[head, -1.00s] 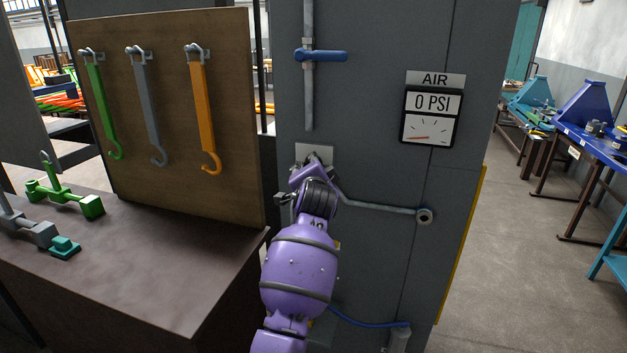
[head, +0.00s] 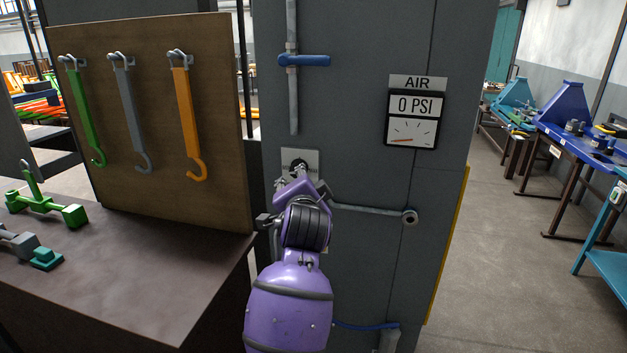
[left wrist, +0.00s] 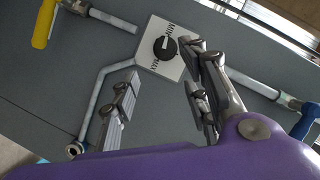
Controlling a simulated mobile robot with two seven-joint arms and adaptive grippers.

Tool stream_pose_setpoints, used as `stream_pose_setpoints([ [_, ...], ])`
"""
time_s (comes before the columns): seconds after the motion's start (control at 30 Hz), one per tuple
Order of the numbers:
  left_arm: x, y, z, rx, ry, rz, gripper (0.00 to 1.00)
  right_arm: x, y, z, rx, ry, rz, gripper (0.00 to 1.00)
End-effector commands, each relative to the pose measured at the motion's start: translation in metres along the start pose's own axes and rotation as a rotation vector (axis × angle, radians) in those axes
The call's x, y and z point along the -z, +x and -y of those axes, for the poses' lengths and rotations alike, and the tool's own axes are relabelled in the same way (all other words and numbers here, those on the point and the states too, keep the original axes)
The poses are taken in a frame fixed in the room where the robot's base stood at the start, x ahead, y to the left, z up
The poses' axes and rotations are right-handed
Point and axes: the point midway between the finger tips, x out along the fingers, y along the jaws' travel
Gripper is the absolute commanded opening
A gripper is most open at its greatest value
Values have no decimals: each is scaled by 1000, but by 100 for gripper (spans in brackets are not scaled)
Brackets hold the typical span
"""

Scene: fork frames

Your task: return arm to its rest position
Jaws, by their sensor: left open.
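My left arm is purple and comes up from the bottom middle of the head view, in front of a grey cabinet (head: 385,185). Its gripper is mostly hidden behind the purple wrist in that view. In the left wrist view my left gripper (left wrist: 165,98) is open, its two dark fingers apart with nothing between them. Beyond the fingers, a black knob (left wrist: 165,47) sits on a pale square plate (left wrist: 150,62) on the cabinet; the fingers look clear of it. The plate also shows just above the wrist in the head view (head: 306,157). My right gripper does not show.
A blue valve handle (head: 304,60) sits on a vertical pipe. A gauge (head: 413,118) reads 0 PSI. A brown table (head: 130,270) and a board (head: 145,140) with green, grey and orange hooks stand at left. Open floor (head: 490,270) lies at right.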

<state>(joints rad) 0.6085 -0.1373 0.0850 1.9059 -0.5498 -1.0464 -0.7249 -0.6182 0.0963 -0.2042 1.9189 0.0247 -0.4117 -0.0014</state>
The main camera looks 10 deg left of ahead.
Motion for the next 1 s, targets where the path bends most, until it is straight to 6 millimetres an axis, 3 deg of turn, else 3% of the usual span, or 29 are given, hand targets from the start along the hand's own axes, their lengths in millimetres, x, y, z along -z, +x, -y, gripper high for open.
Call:
stream_pose_setpoints([
  [0.07,6,0,3,11,-51,-27,42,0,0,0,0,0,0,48],
  [0.2,38,-5,1,11,-242,-172,42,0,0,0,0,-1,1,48],
  [0.37,7,-11,-56,-77,-422,-241,42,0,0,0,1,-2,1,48],
  [0.47,-25,-18,-95,-139,-507,-241,42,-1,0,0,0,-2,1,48],
  [0.67,-118,-54,-187,-277,-669,-171,42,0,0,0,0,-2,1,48],
  [0.87,-224,-121,-274,-400,-798,-25,42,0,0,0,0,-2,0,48],
  [1.0,-296,-183,-324,-467,-834,106,42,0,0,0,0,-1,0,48],
])
